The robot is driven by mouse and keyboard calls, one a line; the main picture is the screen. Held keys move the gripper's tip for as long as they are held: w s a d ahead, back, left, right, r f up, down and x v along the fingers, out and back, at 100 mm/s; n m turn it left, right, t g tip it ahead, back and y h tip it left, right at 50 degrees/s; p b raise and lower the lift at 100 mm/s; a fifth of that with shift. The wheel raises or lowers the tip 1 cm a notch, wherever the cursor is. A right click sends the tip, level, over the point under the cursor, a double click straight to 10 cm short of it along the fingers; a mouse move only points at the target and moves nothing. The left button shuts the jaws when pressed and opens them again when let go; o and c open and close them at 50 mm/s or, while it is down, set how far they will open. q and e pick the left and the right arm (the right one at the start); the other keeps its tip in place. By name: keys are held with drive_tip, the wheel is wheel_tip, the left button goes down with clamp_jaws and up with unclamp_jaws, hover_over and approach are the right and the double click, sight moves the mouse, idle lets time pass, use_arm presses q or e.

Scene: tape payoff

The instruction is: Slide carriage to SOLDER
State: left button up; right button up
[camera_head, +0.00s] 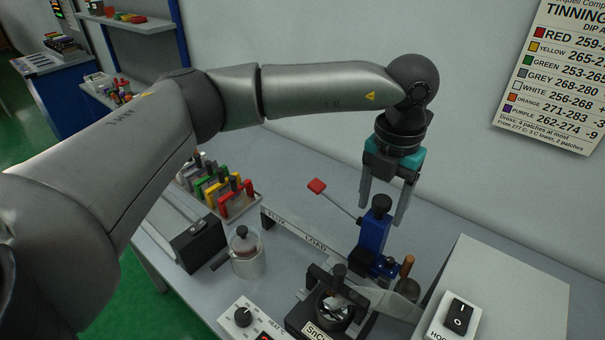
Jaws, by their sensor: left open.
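The blue carriage (374,234) stands on a rail (290,232) marked FLUX and LOAD, just right of the LOAD mark. I see no SOLDER mark. A black knob (381,204) tops the carriage, and a thin lever with a red tip (317,186) slants up to the left. My left gripper (384,212) has teal and dark parts and points down. Its grey fingers are open, one on each side of the knob in the picture; I cannot tell whether they touch it. A solder pot (318,330) labelled SnCu sits in front of the carriage. My right gripper is not in view.
A glass jar (247,260), a black box (198,243) and a rack of coloured clips (238,204) stand left of the rail. A dial box (243,318) is at the front. A grey housing (510,280) with a switch (459,315) is close at the right. A wall rises behind.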

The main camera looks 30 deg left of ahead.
use_arm(q)
drive_tip(key=shift+r, duration=0.1)
drive_tip(key=shift+r+p, duration=2.1)
drive_tip(key=shift+r, duration=1.35)
drive_tip(key=shift+f, duration=0.1)
